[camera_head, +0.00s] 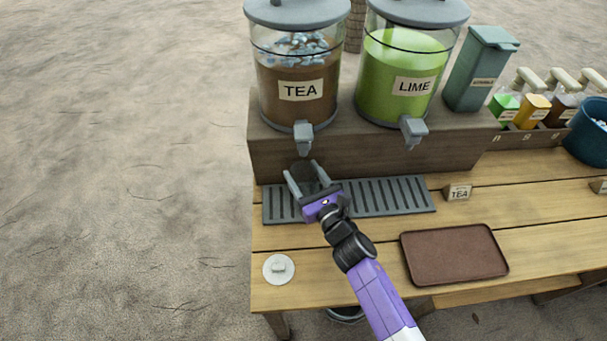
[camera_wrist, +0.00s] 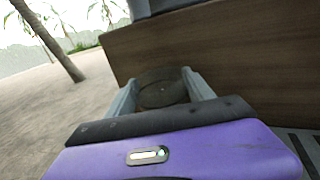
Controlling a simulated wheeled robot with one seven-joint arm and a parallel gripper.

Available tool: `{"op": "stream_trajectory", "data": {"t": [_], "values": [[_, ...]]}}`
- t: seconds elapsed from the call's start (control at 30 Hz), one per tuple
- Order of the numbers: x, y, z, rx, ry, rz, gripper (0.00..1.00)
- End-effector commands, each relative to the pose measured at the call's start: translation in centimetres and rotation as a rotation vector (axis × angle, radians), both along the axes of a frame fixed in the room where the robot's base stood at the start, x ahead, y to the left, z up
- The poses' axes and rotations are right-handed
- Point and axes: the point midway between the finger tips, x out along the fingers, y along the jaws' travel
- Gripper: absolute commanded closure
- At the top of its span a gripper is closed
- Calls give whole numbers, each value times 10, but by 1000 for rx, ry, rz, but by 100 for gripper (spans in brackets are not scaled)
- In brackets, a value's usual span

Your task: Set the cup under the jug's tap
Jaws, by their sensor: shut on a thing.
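My gripper (camera_head: 302,170) is shut on a dark, see-through cup (camera_head: 305,180), which sits between its two grey fingers. In the wrist view the cup's round rim (camera_wrist: 162,76) shows between the fingers, and its lower part is hidden by my gripper. The tea jug (camera_head: 299,85) holds brown liquid with ice, and its grey tap (camera_head: 303,136) is just above the cup in the head view. The lime jug (camera_head: 402,75) with its tap (camera_head: 413,131) is to the right. I cannot tell whether the cup touches the drip tray (camera_head: 395,196).
The jugs stand on a raised wooden block (camera_head: 370,150). A small TEA card (camera_head: 457,192) stands right of the drip tray. A brown tray (camera_head: 455,254) and a white lid (camera_head: 279,269) lie on the table's front part. Syrup bottles (camera_head: 534,109) stand at right.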

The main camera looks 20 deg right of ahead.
Motion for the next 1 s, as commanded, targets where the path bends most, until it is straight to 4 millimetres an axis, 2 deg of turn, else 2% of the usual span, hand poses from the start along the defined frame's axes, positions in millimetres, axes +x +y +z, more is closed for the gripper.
{"op": "stream_trajectory", "data": {"t": [0.13,0.17,0.27,0.7,0.87,1.0], "values": [[0,0,-5,1,0,0,100],[0,0,-5,1,1,0,37],[0,0,-4,1,1,0,17],[0,0,2,0,1,0,17],[-24,-2,-2,-1,3,0,17],[-52,-4,-3,0,3,0,17]]}}
